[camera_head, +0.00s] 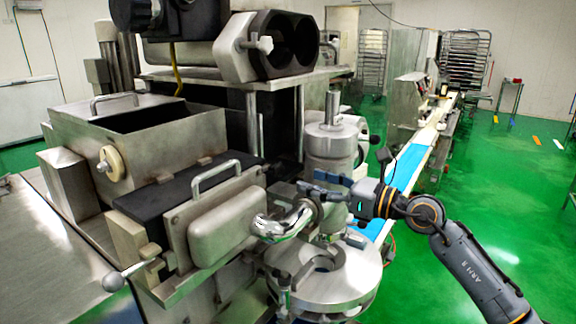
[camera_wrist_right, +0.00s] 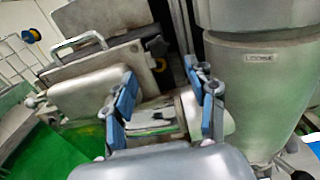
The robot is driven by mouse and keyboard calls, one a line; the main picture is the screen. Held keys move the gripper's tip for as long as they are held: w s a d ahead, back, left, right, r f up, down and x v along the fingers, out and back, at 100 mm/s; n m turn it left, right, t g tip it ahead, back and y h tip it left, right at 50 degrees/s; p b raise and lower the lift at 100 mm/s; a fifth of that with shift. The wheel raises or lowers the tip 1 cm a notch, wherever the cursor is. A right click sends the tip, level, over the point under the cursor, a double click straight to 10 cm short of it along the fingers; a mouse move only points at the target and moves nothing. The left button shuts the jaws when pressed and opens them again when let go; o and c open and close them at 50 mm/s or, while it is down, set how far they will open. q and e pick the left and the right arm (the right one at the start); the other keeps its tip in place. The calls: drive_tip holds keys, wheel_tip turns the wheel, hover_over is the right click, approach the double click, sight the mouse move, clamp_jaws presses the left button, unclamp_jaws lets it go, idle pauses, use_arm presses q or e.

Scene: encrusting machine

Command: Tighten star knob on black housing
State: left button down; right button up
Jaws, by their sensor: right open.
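A black housing (camera_head: 288,47) with two round openings sits high on the machine. My right gripper (camera_head: 302,189) is well below the housing, beside the grey cylinder and the curved chrome pipe. In the right wrist view its fingers (camera_wrist_right: 162,78) with blue parts are spread apart, with nothing clearly between them. My left gripper is not in view.
The grey vertical cylinder (camera_head: 331,150) stands close to my right gripper. The chrome pipe (camera_head: 284,222) and round slotted metal plate (camera_head: 325,280) lie below. A steel hopper (camera_head: 150,137) is at the left. Green floor (camera_head: 500,220) is open at the right.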

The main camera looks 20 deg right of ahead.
sight(281, 172)
drive_tip(key=p+x, duration=0.2)
drive_tip(key=x, duration=0.4)
drive_tip(key=shift+w+a+r, duration=0.1)
drive_tip(key=shift+w+a, duration=0.4)
drive_tip(key=shift+w, duration=0.1)
